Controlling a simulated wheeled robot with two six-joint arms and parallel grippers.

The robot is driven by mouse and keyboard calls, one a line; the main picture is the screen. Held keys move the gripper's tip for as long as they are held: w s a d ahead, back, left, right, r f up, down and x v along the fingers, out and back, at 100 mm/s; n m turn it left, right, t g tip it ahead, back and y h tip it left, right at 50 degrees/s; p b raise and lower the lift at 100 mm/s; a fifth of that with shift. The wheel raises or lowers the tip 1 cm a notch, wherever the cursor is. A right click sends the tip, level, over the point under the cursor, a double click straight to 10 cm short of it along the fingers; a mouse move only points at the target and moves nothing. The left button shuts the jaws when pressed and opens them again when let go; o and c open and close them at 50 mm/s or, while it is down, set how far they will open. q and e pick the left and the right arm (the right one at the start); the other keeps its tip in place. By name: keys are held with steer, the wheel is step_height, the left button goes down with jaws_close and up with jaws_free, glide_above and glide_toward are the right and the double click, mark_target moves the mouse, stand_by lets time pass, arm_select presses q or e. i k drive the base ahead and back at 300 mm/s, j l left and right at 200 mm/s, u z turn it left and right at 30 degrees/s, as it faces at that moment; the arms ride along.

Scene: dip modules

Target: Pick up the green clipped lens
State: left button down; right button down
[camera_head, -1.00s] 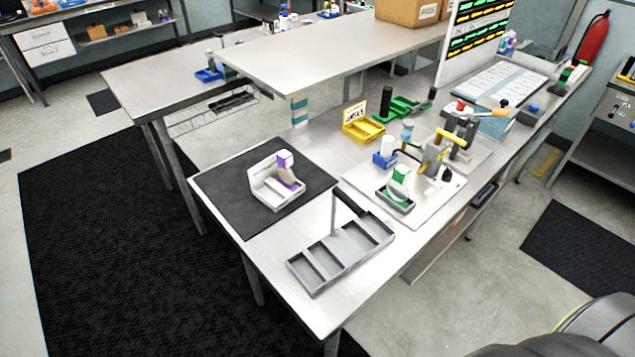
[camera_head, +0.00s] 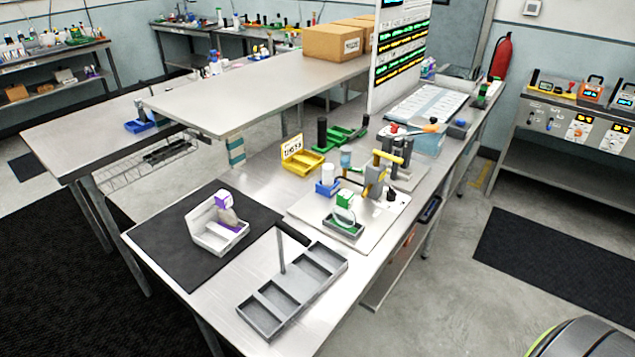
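A lens with a green clip (camera_head: 344,200) stands upright in a small dark grey tray (camera_head: 343,230) on the white board, right of the middle of the workbench. A second lens, with a purple clip (camera_head: 223,200), stands in a light grey holder (camera_head: 219,239) on the black mat to the left. Neither of my grippers is in the picture.
A grey compartment tray (camera_head: 262,318) with an upright post lies at the bench's front. A yellow bin (camera_head: 303,165), blue bin (camera_head: 328,188), and yellow-handled press (camera_head: 376,180) stand behind the green lens. A raised shelf (camera_head: 250,90) overhangs the bench's back left.

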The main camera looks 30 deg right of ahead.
mark_target(344, 217)
steer(key=z, duration=1.1)
steer(key=l, duration=0.75)
